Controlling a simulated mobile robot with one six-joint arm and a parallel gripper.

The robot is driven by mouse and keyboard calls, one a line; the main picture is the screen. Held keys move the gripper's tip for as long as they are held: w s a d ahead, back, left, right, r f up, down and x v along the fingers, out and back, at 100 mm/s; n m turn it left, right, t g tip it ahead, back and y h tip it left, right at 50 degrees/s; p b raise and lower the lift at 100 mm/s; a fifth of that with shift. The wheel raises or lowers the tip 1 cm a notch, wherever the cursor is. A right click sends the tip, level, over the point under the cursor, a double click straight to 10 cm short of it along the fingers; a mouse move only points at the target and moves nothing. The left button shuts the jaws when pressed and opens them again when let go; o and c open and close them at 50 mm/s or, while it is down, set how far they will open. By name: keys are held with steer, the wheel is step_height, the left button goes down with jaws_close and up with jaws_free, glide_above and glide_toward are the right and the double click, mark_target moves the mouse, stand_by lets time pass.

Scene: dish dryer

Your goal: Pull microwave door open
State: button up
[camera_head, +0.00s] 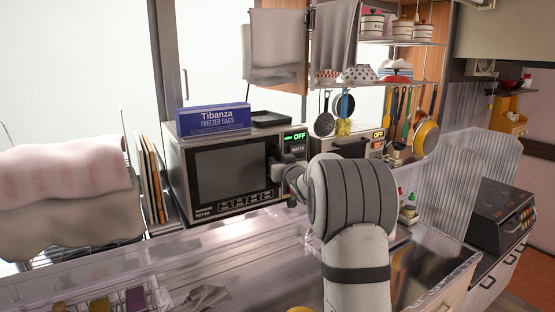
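The microwave (220,208) stands on the counter left of centre, a silver-grey box with a dark window in its front door (226,173). The door looks closed. A green lit "OFF" display (295,137) is at its upper right front. My arm comes up from the bottom right and reaches left to the microwave's right front side. My gripper (276,172) is at the right edge of the door, by the handle area. Its fingers are small and dark here, and I cannot tell whether they are open or shut. The handle itself is hidden behind the gripper.
A blue freezer bags box (213,119) and a dark flat tray (271,119) sit on the microwave. A cloth-covered rack (65,200) and upright boards (152,180) stand to the left. A second appliance with an "OFF" display (379,134) is to the right.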

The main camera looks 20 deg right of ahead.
steer(key=shift+w, duration=0.3)
steer(key=shift+c, duration=0.4)
jaws_close()
